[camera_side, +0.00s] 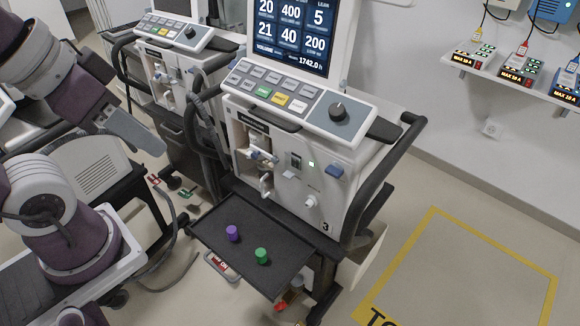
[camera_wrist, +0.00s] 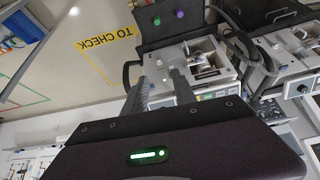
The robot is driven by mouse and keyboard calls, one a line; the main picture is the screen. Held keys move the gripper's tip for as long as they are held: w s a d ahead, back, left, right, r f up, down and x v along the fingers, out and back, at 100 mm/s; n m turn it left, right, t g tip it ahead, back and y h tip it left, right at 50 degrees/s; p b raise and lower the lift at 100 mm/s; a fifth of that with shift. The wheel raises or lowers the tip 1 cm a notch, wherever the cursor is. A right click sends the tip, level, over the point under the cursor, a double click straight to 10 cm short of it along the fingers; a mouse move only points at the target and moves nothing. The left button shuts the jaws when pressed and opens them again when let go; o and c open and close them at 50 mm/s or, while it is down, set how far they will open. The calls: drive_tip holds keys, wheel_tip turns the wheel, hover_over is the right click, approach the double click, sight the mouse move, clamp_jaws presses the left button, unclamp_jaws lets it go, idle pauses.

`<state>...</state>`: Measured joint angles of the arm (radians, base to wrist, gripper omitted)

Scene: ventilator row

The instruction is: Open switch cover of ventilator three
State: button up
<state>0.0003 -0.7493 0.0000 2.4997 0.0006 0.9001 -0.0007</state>
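Ventilator three (camera_side: 283,185) stands in the middle of the side view, with a "3" low on its front.
A dark tray (camera_side: 208,238) juts from ventilator three, bearing a purple knob (camera_side: 232,232) and a green knob (camera_side: 262,255). A second ventilator (camera_side: 165,65) stands left behind. A handrail (camera_side: 400,150) flanks the right side. Yellow-marked floor (camera_side: 470,270) at right is clear.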

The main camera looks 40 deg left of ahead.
drive_tip(key=m+g+y, duration=0.2)
drive_tip(key=m+y, duration=0.1)
drive_tip(key=y, duration=1)
approach(288, 179)
drive_tip(key=s+a+r, duration=0.7)
drive_tip(key=r, duration=0.1)
drive_tip(key=w+d+f+m+t, duration=0.2)
drive_tip(key=f+m+t, duration=0.1)
drive_tip(key=f+t, duration=0.25)
drive_tip(key=w+d+f+m+t, duration=0.2)
drive_tip(key=f+m+t, duration=0.15)
drive_tip(key=f, duration=0.25)
drive_tip(key=shift+n, duration=0.25)
drive_tip(key=x, duration=0.6)
drive_tip(key=shift+w+a+f, duration=0.2)
drive_tip(key=shift+a, duration=0.15)
clamp_jaws()
